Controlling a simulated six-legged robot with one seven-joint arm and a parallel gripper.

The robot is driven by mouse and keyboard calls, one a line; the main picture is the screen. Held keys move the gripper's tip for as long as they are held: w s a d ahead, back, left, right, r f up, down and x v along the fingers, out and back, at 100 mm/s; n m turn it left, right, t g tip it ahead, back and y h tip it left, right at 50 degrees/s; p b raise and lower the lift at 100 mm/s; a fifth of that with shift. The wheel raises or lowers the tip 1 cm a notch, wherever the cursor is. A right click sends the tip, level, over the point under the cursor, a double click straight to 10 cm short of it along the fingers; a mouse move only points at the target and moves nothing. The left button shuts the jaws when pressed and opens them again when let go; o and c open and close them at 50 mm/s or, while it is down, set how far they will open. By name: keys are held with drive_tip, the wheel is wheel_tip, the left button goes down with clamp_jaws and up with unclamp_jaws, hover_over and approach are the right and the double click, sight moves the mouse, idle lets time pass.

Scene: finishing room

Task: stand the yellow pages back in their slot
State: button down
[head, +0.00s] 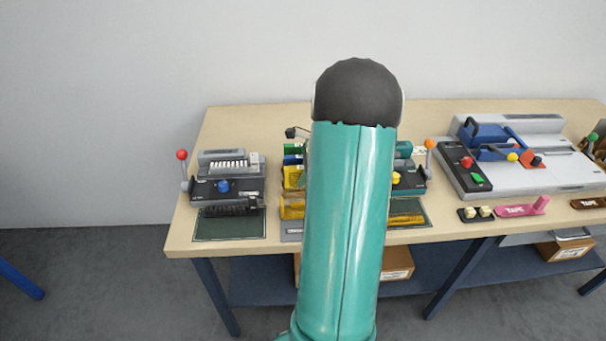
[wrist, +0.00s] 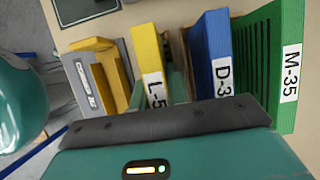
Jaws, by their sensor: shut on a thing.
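The yellow pages (wrist: 148,62), labelled "L-5" with the rest of the label covered, stand in the middle of the wrist view, slightly tilted. My gripper (wrist: 162,100) is shut on them; its dark bar hides their lower part and most of the fingers. To their right are a blue set (wrist: 213,58), labelled "D-3" and partly covered, and a green set (wrist: 282,60) labelled "M-35". To the left is a grey holder front (wrist: 82,85) with an amber piece (wrist: 104,72). In the head view my arm hides the gripper; the yellow pages (head: 292,177) show beside it. I cannot tell whether they touch the slot floor.
A grey machine (head: 520,150) and a pink tape holder (head: 520,209) stand at right. The table's back left is clear.

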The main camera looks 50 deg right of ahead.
drive_tip(key=shift+f, duration=0.35)
drive_tip(key=c, duration=1.6)
unclamp_jaws()
drive_tip(key=shift+c, duration=0.2)
drive_tip(key=shift+r, duration=0.1)
drive_tip(key=shift+v, duration=5.4)
